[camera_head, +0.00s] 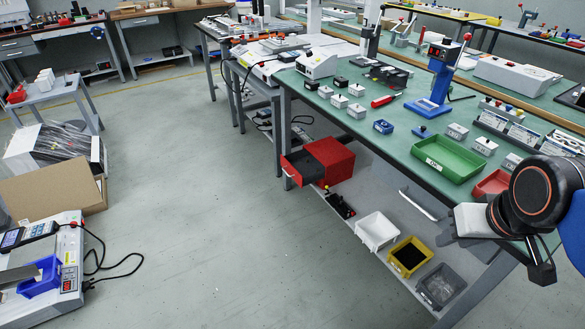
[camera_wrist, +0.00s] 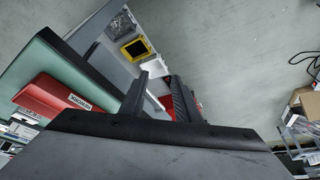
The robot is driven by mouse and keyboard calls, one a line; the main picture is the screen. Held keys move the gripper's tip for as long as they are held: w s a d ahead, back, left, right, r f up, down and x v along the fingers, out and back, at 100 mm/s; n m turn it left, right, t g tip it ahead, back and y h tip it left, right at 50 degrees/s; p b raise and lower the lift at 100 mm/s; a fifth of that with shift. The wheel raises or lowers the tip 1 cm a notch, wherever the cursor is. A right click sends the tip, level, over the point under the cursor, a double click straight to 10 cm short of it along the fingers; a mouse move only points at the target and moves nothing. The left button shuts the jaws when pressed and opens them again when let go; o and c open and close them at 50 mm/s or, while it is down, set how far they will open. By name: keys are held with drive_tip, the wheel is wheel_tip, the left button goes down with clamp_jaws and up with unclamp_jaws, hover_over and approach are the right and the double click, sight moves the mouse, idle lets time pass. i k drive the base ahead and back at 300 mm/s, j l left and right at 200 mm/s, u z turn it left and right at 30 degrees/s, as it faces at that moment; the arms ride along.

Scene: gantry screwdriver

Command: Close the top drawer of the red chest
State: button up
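The red chest (camera_head: 338,168) stands on the lower shelf at the left end of the long green workbench. Its drawer (camera_head: 290,172) is pulled out towards the left, with the dark inside showing from above and a pale handle on the front. In the wrist view, a red patch that looks like the chest (camera_wrist: 166,102) shows between and behind the fingers, mostly hidden. My gripper (camera_wrist: 163,88) has its two dark fingers apart with nothing held. In the head view, my arm is at the right by the bench's front edge, well away from the chest; the fingertips are not clear there.
White (camera_head: 377,231), yellow (camera_head: 409,257) and grey (camera_head: 437,286) bins stand on the lower shelf between my arm and the chest. A green tray (camera_head: 447,158) and a red tray (camera_head: 493,183) lie on the benchtop.

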sight(303, 173)
drive_tip(key=i+j+u, duration=0.15)
drive_tip(key=i+u, duration=0.15)
drive_tip(key=i, duration=0.2)
drive_tip(key=i+u, duration=0.3)
drive_tip(key=i, duration=0.25)
